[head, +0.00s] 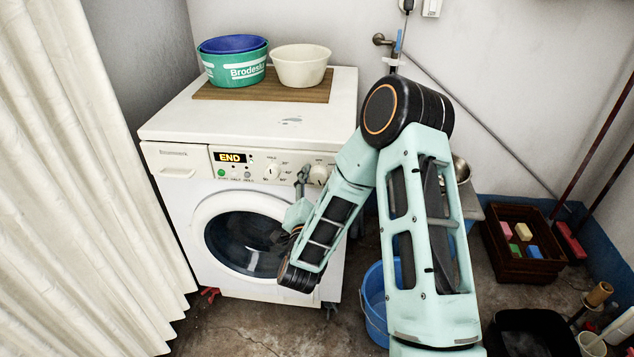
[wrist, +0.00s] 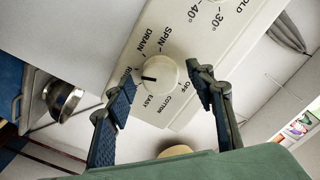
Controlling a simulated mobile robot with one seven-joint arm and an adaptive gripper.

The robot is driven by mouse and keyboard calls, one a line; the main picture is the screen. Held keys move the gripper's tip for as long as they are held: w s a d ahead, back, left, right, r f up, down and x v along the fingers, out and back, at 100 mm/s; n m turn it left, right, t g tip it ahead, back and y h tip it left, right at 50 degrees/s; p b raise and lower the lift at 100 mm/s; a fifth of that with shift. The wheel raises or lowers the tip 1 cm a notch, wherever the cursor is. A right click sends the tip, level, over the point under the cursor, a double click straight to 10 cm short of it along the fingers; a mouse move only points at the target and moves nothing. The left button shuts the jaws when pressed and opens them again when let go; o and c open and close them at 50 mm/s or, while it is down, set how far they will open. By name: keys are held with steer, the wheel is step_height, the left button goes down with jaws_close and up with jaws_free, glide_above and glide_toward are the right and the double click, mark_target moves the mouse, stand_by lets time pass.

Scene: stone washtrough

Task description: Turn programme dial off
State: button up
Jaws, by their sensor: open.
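The washing machine (head: 166,222) is white, and its display (head: 230,157) reads END. The programme dial (head: 318,174) is a round white knob at the right of the control panel. In the wrist view the dial (wrist: 160,76) has a dark pointer line aimed left, towards a label starting with R that my finger partly covers. The OFF label is to the dial's right. My gripper (wrist: 161,88) is open, with one finger on each side of the dial in the picture; I see gaps on both sides. In the head view my gripper (head: 303,177) is at the panel, just left of the dial.
A temperature dial (head: 272,170) is left of the programme dial. A green tub (head: 235,72) and a cream bowl (head: 300,68) stand on a wooden board (head: 262,92) on top. A blue bucket (head: 374,305) is on the floor at right. A white curtain (head: 75,200) hangs at left.

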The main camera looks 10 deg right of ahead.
steer(key=shift+w+d, duration=0.15)
steer(key=shift+w, duration=0.15)
steer(key=c, duration=1.2)
steer(key=shift+o, duration=0.2)
